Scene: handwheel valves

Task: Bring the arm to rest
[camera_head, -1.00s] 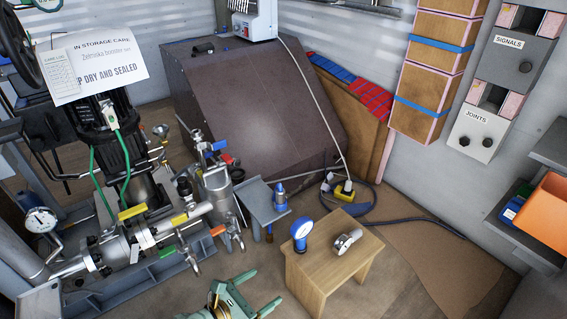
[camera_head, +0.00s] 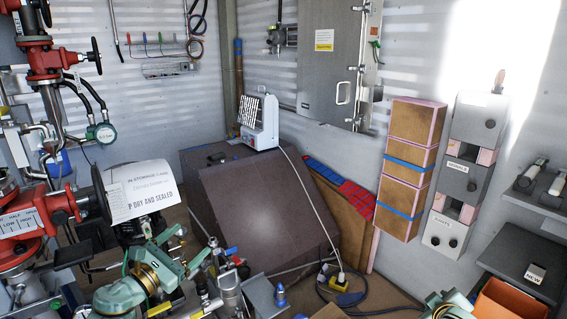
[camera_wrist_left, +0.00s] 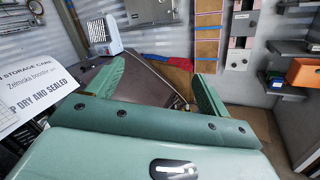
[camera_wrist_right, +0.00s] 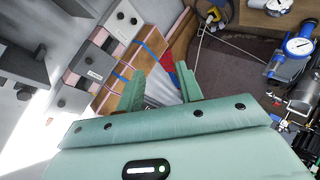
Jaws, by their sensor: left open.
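My left gripper (camera_head: 188,248), pale green, is in the lower left of the head view, in front of the pump set with the paper sign. Its jaws are apart and nothing is between them in the left wrist view (camera_wrist_left: 157,80). My right arm shows only as a green and brass part at the bottom edge of the head view, right of centre; its jaws are hidden there. In the right wrist view, the right gripper's fingers (camera_wrist_right: 160,85) stand apart with nothing between them.
Red handwheel valves (camera_head: 50,62) stand at the left. The paper sign (camera_head: 142,190) hangs on the pump set. A dark sloped cabinet (camera_head: 265,215) fills the middle. Wooden boxes (camera_head: 408,165) line the wall. An orange bin (camera_head: 510,302) and shelves are at the right.

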